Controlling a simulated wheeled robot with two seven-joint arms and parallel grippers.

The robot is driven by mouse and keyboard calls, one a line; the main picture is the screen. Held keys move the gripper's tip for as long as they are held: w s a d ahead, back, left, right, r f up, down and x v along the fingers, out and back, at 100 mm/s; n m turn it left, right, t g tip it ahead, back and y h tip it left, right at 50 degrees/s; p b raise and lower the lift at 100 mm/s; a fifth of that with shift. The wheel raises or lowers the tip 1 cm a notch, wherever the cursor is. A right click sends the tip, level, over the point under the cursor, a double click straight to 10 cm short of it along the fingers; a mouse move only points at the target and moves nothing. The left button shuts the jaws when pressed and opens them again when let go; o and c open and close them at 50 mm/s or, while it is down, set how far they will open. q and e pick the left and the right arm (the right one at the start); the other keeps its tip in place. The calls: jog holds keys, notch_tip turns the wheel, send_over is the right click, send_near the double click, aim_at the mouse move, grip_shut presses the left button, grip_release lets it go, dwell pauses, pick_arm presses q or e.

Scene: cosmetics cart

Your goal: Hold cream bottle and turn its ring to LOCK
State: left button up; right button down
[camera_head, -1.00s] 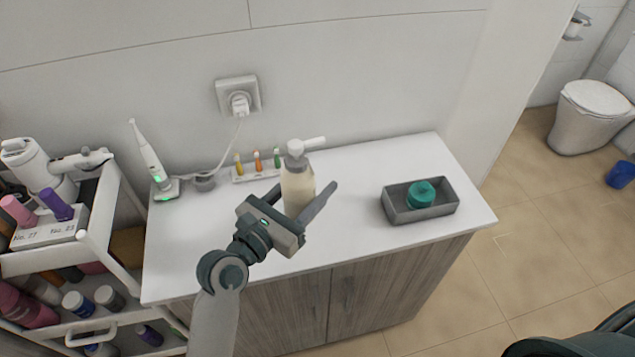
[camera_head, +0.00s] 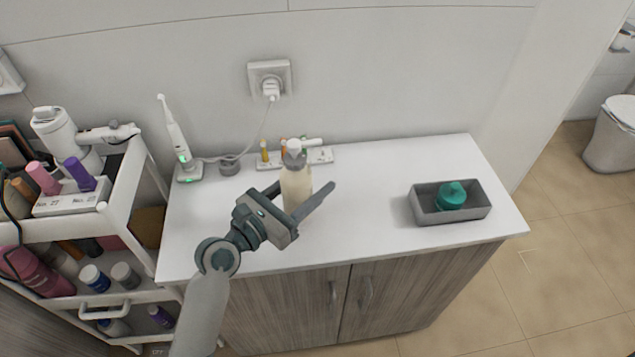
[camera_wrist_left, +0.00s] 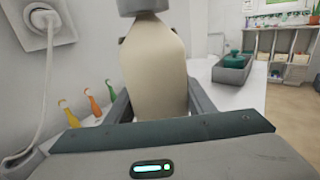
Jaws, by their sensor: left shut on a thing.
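The cream bottle (camera_head: 296,183) has a pale beige body and a white pump head (camera_head: 294,146) with its spout pointing right. My left gripper (camera_head: 301,190) is shut on the bottle's body, one finger on each side. The bottle looks upright; its base is hidden behind the gripper, so I cannot tell whether it touches the counter. In the left wrist view the bottle (camera_wrist_left: 155,70) fills the middle between the fingers, with a grey ring (camera_wrist_left: 143,6) cut off at the top edge. No LOCK mark is readable. My right gripper is not in view.
The white counter (camera_head: 375,180) has free room right of the bottle. A grey tray (camera_head: 450,217) holds a teal jar (camera_head: 451,195). Behind stand small coloured items on a rack (camera_head: 320,156) and an electric toothbrush (camera_head: 174,135). A loaded white cart (camera_head: 128,200) is at left.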

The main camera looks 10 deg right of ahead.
pick_arm(q)
jog(key=shift+w+a+f+b, duration=0.65)
jog(key=shift+a+f, duration=0.25)
jog(key=shift+f, duration=0.1)
jog(key=shift+w+a+f+b, duration=0.35)
jog(key=shift+a+f+b, duration=0.05)
jog(key=shift+a+f, duration=0.15)
jog(key=shift+f, duration=0.25)
